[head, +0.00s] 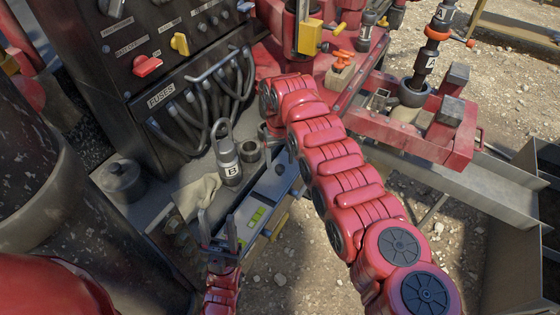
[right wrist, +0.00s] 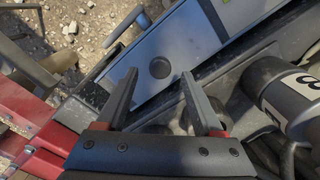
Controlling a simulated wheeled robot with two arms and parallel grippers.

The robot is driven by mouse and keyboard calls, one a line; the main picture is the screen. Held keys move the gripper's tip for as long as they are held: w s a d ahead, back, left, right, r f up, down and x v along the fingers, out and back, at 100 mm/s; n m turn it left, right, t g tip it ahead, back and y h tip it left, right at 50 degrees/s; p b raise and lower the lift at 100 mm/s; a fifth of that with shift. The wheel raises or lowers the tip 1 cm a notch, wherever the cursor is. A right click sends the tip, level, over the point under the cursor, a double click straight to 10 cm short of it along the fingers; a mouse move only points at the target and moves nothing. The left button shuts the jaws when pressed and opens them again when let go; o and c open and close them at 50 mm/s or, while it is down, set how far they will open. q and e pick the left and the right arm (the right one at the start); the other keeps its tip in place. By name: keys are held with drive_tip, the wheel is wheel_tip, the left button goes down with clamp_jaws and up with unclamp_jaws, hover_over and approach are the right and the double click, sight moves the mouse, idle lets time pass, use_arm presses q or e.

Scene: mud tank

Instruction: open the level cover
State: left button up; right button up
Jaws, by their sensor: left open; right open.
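A long grey-blue panel (head: 275,183), which looks like the level cover, lies at the front edge of the bench. It has a dark round spot, and a yellow-green level strip (head: 257,216) shows at its nearer end. In the right wrist view the panel (right wrist: 190,38) lies beyond my open right gripper (right wrist: 159,75); its fingertips line up with the round spot, and contact cannot be told. My left gripper (head: 217,216) is open and empty, upright beside the strip's near end.
A grey bottle marked B (head: 229,165) stands close behind the panel; it also shows in the right wrist view (right wrist: 288,95). A cloth (head: 196,194) and a lidded pot (head: 122,180) are left. The black fuse box (head: 160,70) rises behind. A yellow block (head: 276,226) sits at the panel's front.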

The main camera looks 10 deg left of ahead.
wheel_tip(320, 180, up, 9)
drive_tip(key=b, duration=0.1)
wheel_tip(320, 180, up, 6)
drive_tip(key=p, duration=0.2)
hover_over(280, 167)
drive_tip(key=shift+f, duration=0.1)
drive_tip(key=shift+f, duration=0.1)
